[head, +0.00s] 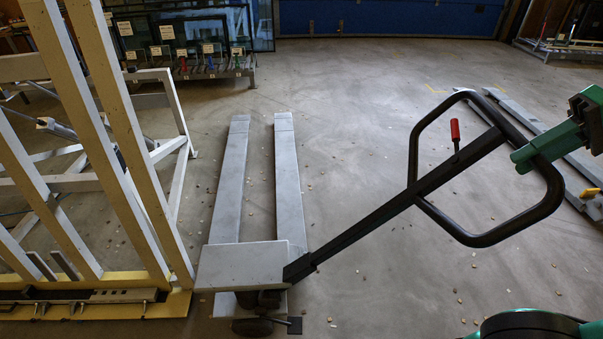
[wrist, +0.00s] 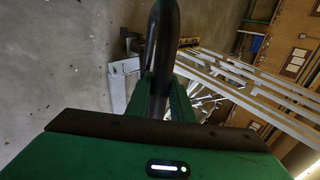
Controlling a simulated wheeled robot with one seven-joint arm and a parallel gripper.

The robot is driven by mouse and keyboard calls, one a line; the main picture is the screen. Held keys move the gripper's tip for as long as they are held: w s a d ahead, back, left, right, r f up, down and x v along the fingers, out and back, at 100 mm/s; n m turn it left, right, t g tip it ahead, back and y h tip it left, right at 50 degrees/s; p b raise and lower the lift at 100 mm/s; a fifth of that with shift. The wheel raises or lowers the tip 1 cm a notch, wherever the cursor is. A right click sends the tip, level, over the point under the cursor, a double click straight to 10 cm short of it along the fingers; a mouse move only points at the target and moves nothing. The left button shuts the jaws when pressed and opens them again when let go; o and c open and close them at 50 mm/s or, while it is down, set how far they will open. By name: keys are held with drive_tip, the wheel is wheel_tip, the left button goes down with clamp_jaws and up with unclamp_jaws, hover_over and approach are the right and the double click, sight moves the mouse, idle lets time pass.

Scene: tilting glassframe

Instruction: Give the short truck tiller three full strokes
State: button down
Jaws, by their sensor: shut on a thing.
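A pallet truck (head: 243,266) with two grey forks stands on the floor in the middle of the head view. Its black tiller (head: 372,222) leans up to the right at a slant and ends in a black loop handle (head: 487,238) with a red lever (head: 455,133). My green gripper (head: 527,156) is shut on the right side of the loop. In the wrist view the black handle bar (wrist: 162,60) runs up between the fingers, and the truck's grey body (wrist: 118,88) shows beyond it. The fingertips are partly hidden by the bar.
A white and yellow tilting frame (head: 120,120) stands close on the left, beside the truck. Another pair of grey forks (head: 540,130) lies at the right. A rack of glass panes (head: 190,55) stands at the back. The floor beyond the forks is open, with small scattered bits.

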drive_tip(key=d+f, duration=0.8)
drive_tip(key=d, duration=0.1)
drive_tip(key=shift+d, duration=0.15)
drive_tip(key=shift+f, duration=0.1)
drive_tip(key=d+f, duration=0.8)
drive_tip(key=f, duration=0.1)
drive_tip(key=shift+f, duration=0.2)
drive_tip(key=d+f, duration=0.6)
drive_tip(key=f, duration=0.4)
drive_tip(key=shift+d+f, duration=0.2)
drive_tip(key=a+r, duration=0.5)
drive_tip(key=r, duration=0.3)
drive_tip(key=shift+a+r, duration=0.2)
drive_tip(key=shift+r, duration=0.2)
